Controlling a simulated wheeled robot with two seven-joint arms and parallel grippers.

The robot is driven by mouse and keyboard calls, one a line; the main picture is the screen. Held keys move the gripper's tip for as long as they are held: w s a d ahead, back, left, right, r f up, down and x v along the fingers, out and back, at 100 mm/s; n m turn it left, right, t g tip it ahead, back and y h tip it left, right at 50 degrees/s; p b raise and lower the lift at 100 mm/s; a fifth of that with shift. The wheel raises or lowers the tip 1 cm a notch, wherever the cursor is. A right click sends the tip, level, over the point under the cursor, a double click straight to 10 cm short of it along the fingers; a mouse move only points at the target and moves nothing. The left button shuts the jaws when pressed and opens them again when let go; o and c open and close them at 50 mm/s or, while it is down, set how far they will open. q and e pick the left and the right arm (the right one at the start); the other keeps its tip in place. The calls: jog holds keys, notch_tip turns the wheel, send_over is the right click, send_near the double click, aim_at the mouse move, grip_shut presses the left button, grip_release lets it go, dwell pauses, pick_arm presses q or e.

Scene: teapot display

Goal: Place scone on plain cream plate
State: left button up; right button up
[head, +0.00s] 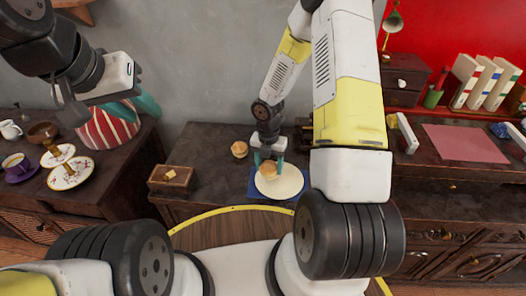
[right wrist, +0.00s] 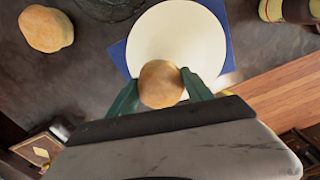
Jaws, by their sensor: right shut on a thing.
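The plain cream plate (head: 284,184) lies on a blue mat on the dark middle cabinet; it fills the top of the right wrist view (right wrist: 178,45). I cannot tell whether the scone touches the plate. A second scone (head: 239,149) rests on the cabinet to the left, also in the right wrist view (right wrist: 46,29). My left gripper (head: 135,103) is raised at the upper left; its fingers overlap in this view.
A blue mat (right wrist: 118,55) lies under the plate. A small wooden box (head: 170,181) stands at the cabinet's left end. The left cabinet holds a red striped teapot cosy (head: 105,130), patterned plates (head: 72,184) and a purple cup (head: 17,168). Books (head: 487,82) stand at right.

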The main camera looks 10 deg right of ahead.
aim_at(270, 171)
jog(key=shift+w+d, duration=0.2)
jog(key=shift+w, duration=0.2)
jog(key=shift+f, duration=1.75)
jog(key=shift+f, duration=0.15)
jog(key=o, duration=1.4)
